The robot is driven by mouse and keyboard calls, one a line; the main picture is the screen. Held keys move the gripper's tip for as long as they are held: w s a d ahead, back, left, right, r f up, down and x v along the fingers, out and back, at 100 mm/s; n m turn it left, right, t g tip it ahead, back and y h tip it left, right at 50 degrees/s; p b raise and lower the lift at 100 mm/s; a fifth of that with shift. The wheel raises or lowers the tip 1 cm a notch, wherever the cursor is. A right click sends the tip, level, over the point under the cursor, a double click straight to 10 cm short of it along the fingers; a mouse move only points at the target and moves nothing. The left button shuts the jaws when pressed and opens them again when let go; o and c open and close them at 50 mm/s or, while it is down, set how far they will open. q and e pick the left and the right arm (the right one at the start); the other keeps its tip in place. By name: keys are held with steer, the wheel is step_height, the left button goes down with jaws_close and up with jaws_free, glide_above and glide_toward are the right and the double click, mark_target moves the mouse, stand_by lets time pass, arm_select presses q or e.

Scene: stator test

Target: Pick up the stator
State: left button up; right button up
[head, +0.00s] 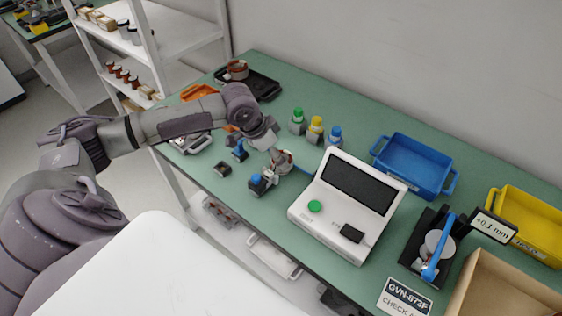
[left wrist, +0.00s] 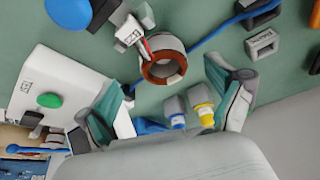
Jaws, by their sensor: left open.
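A stator (head: 284,161), a ring with a copper-brown band, is on the green table just left of the white tester in the head view. In the left wrist view the stator (left wrist: 163,60) shows its round opening, beside a small tagged grey-and-white part. My left gripper (head: 274,146) is over the table close to the stator and partly covers it in the head view. In the left wrist view the left gripper (left wrist: 168,100) has its fingers wide apart, with nothing between them. The stator appears beyond the fingertips, apart from them. My right gripper is not in view.
The white tester (head: 330,219) stands right of the stator. Green, yellow and blue-topped bottles (head: 316,129) stand behind it. A second ring (head: 237,70) is on a black tray at the back. A blue bin (head: 412,165) is right.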

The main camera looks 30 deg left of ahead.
arm_select(q)
steer(key=x, duration=0.5)
steer(key=shift+w+a+p, duration=0.1)
steer(key=shift+w+p, duration=0.15)
steer(key=shift+p, duration=0.15)
steer(key=shift+r, duration=0.15)
steer(key=c, duration=1.5)
